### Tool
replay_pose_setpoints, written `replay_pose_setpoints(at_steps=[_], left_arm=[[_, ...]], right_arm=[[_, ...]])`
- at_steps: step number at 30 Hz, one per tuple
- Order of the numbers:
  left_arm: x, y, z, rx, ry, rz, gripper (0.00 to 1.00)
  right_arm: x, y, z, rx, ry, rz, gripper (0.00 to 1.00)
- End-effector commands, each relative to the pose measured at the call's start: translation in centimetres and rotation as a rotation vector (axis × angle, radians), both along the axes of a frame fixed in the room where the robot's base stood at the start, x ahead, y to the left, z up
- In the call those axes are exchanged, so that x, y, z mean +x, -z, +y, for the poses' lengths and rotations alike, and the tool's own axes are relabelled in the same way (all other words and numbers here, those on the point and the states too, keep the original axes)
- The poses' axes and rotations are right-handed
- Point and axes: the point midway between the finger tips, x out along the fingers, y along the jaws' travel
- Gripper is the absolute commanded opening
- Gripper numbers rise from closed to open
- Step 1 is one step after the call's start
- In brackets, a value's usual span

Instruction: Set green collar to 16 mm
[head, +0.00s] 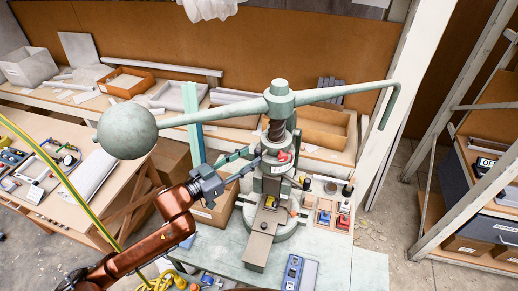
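The pale green fly press (262,228) stands on the bench, with a dark threaded screw (276,130) under its hub. A pale green ring (272,146), which looks like the collar, sits around the lower screw, with a red part (283,156) on its right side. Any scale or millimetre reading is too small to read. My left gripper (254,157) is just left of the ring and press head, its two fingers spread apart. Whether a fingertip touches the press cannot be told. No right gripper shows.
The press's long arm carries a big ball weight (126,132) at left and a bent handle (390,100) at right, above my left gripper. A blue device (292,271) lies on the bench front. Small parts trays (324,216) stand right of the press.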

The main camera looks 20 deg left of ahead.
Motion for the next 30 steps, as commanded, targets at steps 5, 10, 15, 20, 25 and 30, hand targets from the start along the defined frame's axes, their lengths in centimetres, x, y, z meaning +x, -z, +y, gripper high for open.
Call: replay_pose_setpoints(at_steps=[5,10,15,20,25,30], left_arm=[[2.4,-0.3,-1.6,-0.002,-0.001,-0.001,0.36],[3.6,-0.1,-2.5,0.001,0.000,-0.001,0.36],[3.9,0.0,-2.8,0.002,0.002,0.000,0.36],[3.9,0.1,-2.8,0.002,0.002,0.000,0.35],[3.9,0.1,-2.8,0.002,0.001,0.000,0.23],[3.8,0.0,-2.8,0.002,0.001,0.000,0.12]], right_arm=[[0.0,-1.0,-0.4,-0.004,-0.002,0.001,0.39],[0.1,-1.3,-0.6,-0.006,-0.002,-0.002,0.39],[0.3,-1.3,-0.6,-0.007,-0.002,-0.005,0.39],[0.4,-1.3,-0.6,-0.006,-0.003,-0.006,0.39],[0.5,-1.3,-0.4,-0.004,-0.003,-0.007,0.39],[0.5,-1.3,0.0,0.001,-0.001,-0.007,0.39]])
